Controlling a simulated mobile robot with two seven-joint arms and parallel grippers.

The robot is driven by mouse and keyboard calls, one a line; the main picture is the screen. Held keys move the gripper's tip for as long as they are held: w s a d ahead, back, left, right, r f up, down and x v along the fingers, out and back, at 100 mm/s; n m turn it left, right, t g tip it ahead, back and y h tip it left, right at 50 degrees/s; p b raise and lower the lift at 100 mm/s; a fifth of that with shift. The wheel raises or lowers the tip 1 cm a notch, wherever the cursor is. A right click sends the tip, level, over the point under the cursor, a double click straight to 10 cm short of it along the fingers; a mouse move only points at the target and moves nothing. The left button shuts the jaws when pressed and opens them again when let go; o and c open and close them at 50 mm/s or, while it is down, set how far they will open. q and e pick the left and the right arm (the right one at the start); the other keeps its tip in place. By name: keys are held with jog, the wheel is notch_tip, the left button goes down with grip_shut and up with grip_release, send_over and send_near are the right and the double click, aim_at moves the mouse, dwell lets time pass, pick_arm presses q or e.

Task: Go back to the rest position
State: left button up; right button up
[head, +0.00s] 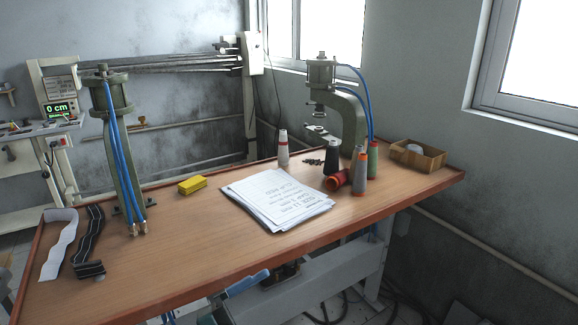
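Neither of my grippers shows in the head view, and no part of my arms can be made out. The task names no object. The wooden worktable (190,262) fills the middle of the view, with a raised rim. A grey-green pneumatic press (128,168) with blue hoses stands at its left. A second pneumatic press (351,118), also with blue hoses, stands at the back right.
A paper stack (275,197), a yellow block (192,185), several thread spools (359,172), a wooden box (432,158), a white strap (57,242) and a dark striped strap (89,235) lie on the table. The front middle is clear.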

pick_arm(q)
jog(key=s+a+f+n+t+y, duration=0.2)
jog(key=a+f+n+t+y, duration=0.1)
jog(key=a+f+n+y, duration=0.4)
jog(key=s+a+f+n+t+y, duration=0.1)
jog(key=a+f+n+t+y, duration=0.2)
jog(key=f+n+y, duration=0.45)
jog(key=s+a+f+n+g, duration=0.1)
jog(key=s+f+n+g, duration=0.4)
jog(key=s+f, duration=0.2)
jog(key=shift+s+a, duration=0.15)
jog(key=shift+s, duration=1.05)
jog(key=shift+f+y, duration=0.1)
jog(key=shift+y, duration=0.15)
